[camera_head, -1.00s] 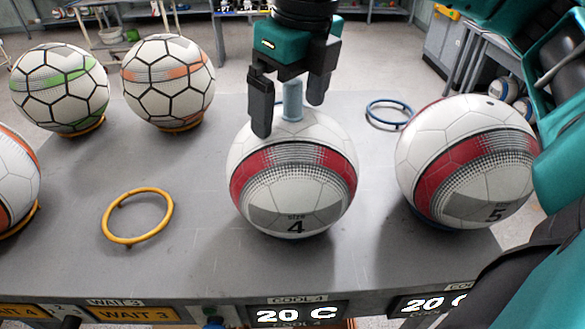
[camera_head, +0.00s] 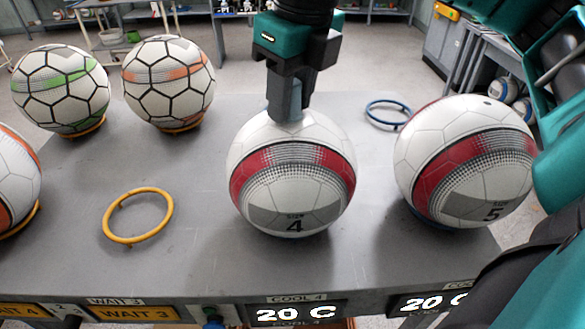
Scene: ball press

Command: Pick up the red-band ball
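A white ball with a red band and the number 4 (camera_head: 291,190) sits at the middle of the grey table, near its front edge. A short grey-blue peg (camera_head: 285,104) stands on its top. My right gripper (camera_head: 285,92) is above this ball, its fingers shut on the peg and partly hiding it. A second red-band ball, marked 5 (camera_head: 465,165), sits at the right of the table, partly hidden by my arm at its right side. My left gripper is not in view.
A green-band ball (camera_head: 60,88) and an orange-band ball (camera_head: 168,80) rest on rings at the back left. Another orange-band ball (camera_head: 15,185) is cut off at the left edge. An empty yellow ring (camera_head: 138,190) and an empty blue ring (camera_head: 372,117) lie on the table.

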